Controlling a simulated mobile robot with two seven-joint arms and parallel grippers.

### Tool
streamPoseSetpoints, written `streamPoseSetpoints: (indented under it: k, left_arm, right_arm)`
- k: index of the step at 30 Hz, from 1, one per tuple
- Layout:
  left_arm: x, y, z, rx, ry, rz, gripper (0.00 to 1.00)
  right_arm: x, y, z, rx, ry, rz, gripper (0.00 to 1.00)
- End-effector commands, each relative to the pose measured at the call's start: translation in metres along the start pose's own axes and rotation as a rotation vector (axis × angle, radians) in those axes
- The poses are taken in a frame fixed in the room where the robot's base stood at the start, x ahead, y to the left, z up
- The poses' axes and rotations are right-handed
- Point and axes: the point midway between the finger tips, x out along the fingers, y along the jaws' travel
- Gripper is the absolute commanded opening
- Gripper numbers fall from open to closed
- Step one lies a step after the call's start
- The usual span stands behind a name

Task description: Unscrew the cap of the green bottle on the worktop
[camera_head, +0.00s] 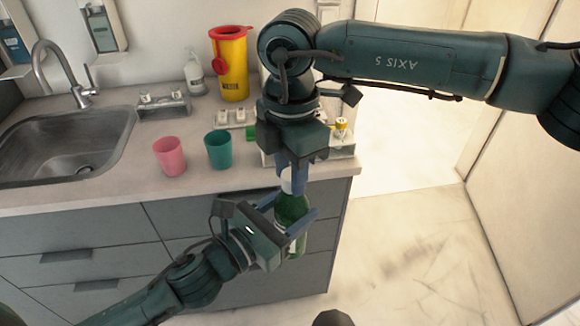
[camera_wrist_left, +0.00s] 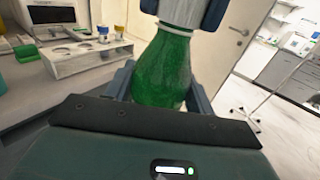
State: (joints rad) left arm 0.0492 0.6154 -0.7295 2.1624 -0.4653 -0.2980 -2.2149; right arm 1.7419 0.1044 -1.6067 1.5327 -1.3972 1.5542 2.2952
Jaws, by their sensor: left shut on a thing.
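The green bottle (camera_head: 291,208) is upright in front of the worktop's (camera_head: 85,190) front edge, held in the air. My left gripper (camera_head: 303,226) is shut on its body from the left. In the left wrist view the bottle (camera_wrist_left: 162,75) stands between the left fingers. My right gripper (camera_head: 291,178) points down from above, its blue fingers at the bottle's top. The white cap (camera_head: 286,183) shows only partly beside them. The left wrist view shows the right fingers on either side of the white top. Whether they press on the cap cannot be told.
A pink cup (camera_head: 169,156) and a teal cup (camera_head: 218,149) stand on the worktop left of the bottle. Behind are a yellow container with red lid (camera_head: 230,64), a pump bottle (camera_head: 194,74) and a sink (camera_head: 65,142). The floor at right is clear.

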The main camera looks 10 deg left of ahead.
Motion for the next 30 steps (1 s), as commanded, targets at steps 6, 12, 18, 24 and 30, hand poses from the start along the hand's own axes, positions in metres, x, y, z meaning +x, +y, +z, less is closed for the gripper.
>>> streamPoseSetpoints:
  k: [6, 12, 18, 24, 30]
  left_arm:
    - [-0.0002, -0.0026, 0.0011, 0.002, -0.004, -0.007, 0.00]
    - [-0.0003, -0.0035, 0.0012, 0.003, -0.004, -0.009, 0.00]
    - [-0.0004, -0.0044, 0.0013, 0.003, -0.005, -0.012, 0.00]
    - [-0.0005, -0.0052, 0.0014, 0.003, -0.006, -0.014, 0.00]
    - [-0.0006, -0.0059, 0.0016, 0.003, -0.007, -0.015, 0.00]
  right_arm:
    - [-0.0007, 0.0014, 0.0002, 0.001, 0.001, 0.006, 0.09]
    - [-0.0010, 0.0018, 0.0003, -0.022, 0.001, 0.008, 0.02]
    - [-0.0012, 0.0012, 0.0003, -0.337, 0.000, 0.012, 0.02]
    - [-0.0017, -0.0003, 0.0007, -0.800, -0.002, 0.014, 0.02]
    - [-0.0022, -0.0013, 0.0018, -1.260, -0.005, 0.016, 0.02]
